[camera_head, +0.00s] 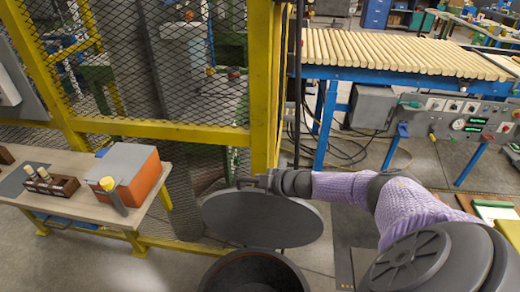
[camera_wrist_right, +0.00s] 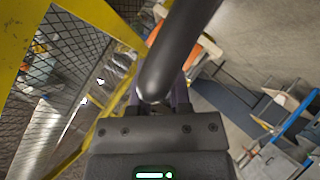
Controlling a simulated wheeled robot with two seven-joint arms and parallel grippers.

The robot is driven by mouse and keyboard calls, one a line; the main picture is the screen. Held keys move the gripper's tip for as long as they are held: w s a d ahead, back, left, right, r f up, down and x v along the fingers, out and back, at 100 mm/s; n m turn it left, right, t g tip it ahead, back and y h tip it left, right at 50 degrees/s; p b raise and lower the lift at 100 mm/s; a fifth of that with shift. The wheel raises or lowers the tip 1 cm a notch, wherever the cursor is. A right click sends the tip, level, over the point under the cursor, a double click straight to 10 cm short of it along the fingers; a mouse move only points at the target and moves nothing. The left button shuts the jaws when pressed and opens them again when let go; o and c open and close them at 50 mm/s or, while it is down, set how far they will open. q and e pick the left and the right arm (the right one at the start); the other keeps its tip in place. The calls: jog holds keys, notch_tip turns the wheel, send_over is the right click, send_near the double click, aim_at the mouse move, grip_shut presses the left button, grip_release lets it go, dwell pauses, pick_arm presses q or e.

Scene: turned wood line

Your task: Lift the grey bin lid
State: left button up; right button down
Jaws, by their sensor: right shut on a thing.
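The grey bin lid (camera_head: 262,222) is a flat round disc in the head view. It is tilted and stands above and behind the dark round bin (camera_head: 290,268), whose open mouth shows at the bottom edge. My right gripper (camera_head: 250,182) is at the lid's upper edge and shut on it. In the right wrist view, the lid (camera_wrist_right: 180,48) shows as a dark bar between the fingers of my right gripper (camera_wrist_right: 160,98). I cannot tell whether the lid touches the bin's back rim. My left gripper is not in view.
A yellow-framed mesh fence (camera_head: 160,130) stands behind the bin. A bench (camera_head: 95,205) with an orange box (camera_head: 142,180) is at left. A blue-framed roller conveyor (camera_head: 400,52) with a control panel (camera_head: 450,120) is at right. Floor between shows cables.

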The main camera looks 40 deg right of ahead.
jog(key=c, duration=0.6)
grip_release()
jog(key=shift+r, duration=0.1)
jog(key=p+v, duration=0.5)
jog(key=v, duration=0.4)
jog(key=shift+s+r, duration=0.2)
jog(key=shift+s, duration=0.15)
jog(key=shift+d, duration=0.1)
